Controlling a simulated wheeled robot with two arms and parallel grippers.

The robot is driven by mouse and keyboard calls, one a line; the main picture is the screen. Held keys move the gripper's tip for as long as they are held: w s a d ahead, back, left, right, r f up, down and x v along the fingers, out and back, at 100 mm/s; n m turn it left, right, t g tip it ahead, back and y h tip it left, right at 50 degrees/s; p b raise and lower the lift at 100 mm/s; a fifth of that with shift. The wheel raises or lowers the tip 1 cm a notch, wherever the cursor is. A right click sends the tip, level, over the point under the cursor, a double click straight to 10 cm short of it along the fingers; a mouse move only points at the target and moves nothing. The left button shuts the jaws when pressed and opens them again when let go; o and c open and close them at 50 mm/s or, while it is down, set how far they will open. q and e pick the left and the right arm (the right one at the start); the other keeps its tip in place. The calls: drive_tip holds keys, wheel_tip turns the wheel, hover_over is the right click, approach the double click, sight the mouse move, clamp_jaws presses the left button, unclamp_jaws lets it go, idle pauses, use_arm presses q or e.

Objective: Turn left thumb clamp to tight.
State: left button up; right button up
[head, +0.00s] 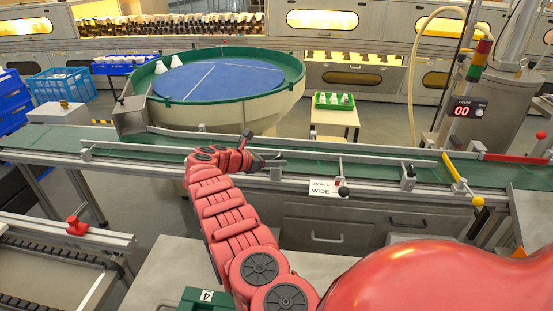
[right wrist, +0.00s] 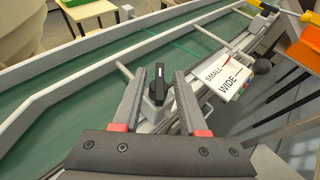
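The left thumb clamp shows in the right wrist view as a black upright knob (right wrist: 157,84) on a grey mount at the conveyor rail. My right gripper (right wrist: 158,76) is open, with one finger on each side of the knob. Gaps show between the knob and both fingers, so it is not gripped. In the head view my right gripper (head: 268,158) is at the near rail of the conveyor, left of the sign, and it largely hides the clamp there. My left gripper is not in view. I cannot tell how tight the clamp is.
A SMALL/WIDE sign (right wrist: 226,75) with a red pointer and a dark ball knob (right wrist: 262,66) stands right of the gripper. A second clamp (head: 408,174) is farther right along the rail. The green conveyor belt (head: 370,170) looks empty. A round blue-topped table (head: 225,80) stands behind.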

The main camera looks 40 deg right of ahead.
drive_tip(key=shift+w+a+r, duration=0.1)
drive_tip(key=shift+a+r, duration=0.15)
drive_tip(key=shift+r, duration=0.15)
drive_tip(key=p+v, duration=0.1)
drive_tip(key=v, duration=1.5)
drive_tip(key=shift+a+f+p, duration=0.15)
drive_tip(key=shift+a+p, duration=0.2)
